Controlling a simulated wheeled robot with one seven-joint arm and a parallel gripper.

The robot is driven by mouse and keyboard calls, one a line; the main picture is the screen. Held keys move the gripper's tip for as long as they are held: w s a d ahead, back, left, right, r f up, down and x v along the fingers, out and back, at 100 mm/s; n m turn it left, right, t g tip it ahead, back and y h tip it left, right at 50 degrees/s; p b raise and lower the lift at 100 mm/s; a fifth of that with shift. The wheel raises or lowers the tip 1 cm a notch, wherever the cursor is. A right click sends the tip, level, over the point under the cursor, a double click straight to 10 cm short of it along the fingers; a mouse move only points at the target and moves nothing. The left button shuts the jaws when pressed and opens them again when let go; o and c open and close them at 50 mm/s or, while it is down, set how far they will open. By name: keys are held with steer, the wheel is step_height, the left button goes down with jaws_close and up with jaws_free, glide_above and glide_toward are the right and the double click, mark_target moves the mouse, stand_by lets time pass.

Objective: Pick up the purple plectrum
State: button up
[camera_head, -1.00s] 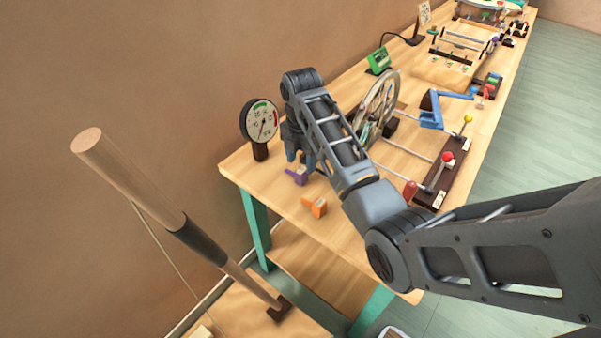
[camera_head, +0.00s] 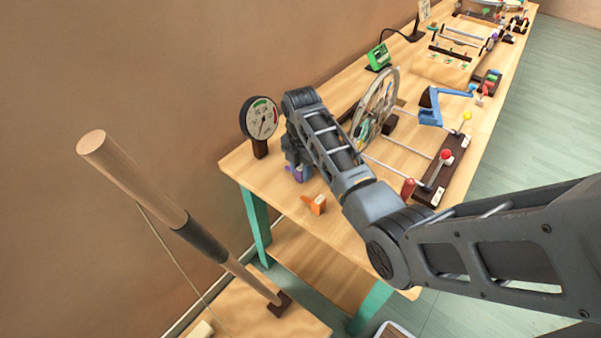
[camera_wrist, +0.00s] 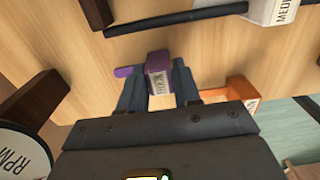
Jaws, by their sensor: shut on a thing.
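The purple plectrum (camera_head: 296,174) is at the near left end of the wooden table, partly hidden by my gripper in the head view. In the wrist view the purple plectrum (camera_wrist: 159,62) is a purple block with a white lettered label and a purple tab to its left. My gripper (camera_wrist: 157,82) has its two fingers on either side of the block and is shut on it. In the head view my gripper (camera_head: 297,165) points down at the tabletop. I cannot tell whether the plectrum is clear of the table.
An orange labelled piece (camera_head: 315,205) lies close to my gripper, toward the near edge. A round dial gauge (camera_head: 259,120) stands behind it to the left. A spoked wheel (camera_head: 376,103) and a rod with a red ball (camera_head: 446,156) stand to the right.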

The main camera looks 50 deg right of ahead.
jaws_close()
steer(key=shift+r, duration=0.1)
steer(key=shift+r, duration=0.4)
steer(key=r, duration=0.3)
steer(key=shift+s+d+r+b, duration=0.15)
steer(key=shift+d+r+b, duration=0.1)
steer(key=shift+b, duration=0.1)
steer(key=s+d+r+p, duration=0.2)
steer(key=s+d+r, duration=0.4)
steer(key=s, duration=0.2)
steer(key=shift+s+d+r, duration=0.25)
steer(key=shift+s+d, duration=0.1)
steer(key=shift+d, duration=0.05)
steer(key=shift+d, duration=0.1)
